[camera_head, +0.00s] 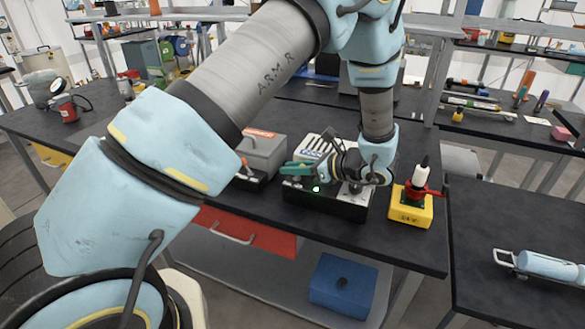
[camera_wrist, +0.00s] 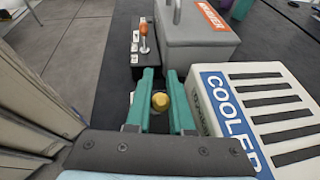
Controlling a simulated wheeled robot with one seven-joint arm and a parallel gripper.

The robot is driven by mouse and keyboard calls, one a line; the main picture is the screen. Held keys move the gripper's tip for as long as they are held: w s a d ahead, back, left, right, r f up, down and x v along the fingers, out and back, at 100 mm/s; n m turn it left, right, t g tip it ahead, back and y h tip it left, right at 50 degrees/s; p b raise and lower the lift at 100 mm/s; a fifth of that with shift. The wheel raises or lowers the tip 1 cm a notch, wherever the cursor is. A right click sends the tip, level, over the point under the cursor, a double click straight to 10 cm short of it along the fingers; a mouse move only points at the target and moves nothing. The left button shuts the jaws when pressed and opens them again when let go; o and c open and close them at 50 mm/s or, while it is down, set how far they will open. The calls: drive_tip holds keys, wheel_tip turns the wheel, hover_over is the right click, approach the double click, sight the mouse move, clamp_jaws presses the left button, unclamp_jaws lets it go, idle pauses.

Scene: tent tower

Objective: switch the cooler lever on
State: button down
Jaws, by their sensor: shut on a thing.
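The cooler (camera_head: 318,143) is a white slotted box on a black base on the dark bench. Its blue COOLER label (camera_wrist: 232,110) faces up in the wrist view, right of my gripper. The cooler lever's yellow knob (camera_wrist: 160,101) sits between my gripper's green fingers (camera_wrist: 160,88). My gripper is shut on it. The lever's shaft and lower end are hidden beneath the knob. In the head view, my gripper (camera_head: 296,171) reaches left across the cooler's front, and the lever is hidden there. A green light (camera_head: 316,189) glows on the base's front face.
A grey lidded box (camera_head: 262,155) with an orange label stands left of the cooler. Its orange-knobbed lever (camera_wrist: 144,30) stands upright in the wrist view. A yellow box (camera_head: 410,212) with a red-collared bottle stands close on the right. The bench's front edge is near.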

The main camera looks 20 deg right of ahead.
sight(294, 177)
drive_tip(key=shift+s+d+f+t+b, duration=0.1)
drive_tip(key=shift+d+f+t+b, duration=0.1)
drive_tip(key=shift+t+b, duration=0.45)
drive_tip(key=shift+r+y, duration=0.3)
drive_tip(key=shift+y, duration=0.2)
drive_tip(key=c, duration=1.1)
unclamp_jaws()
drive_tip(key=shift+b, duration=0.3)
wheel_tip(294, 177, up, 10)
drive_tip(key=b, duration=0.2)
drive_tip(key=shift+b, duration=0.4)
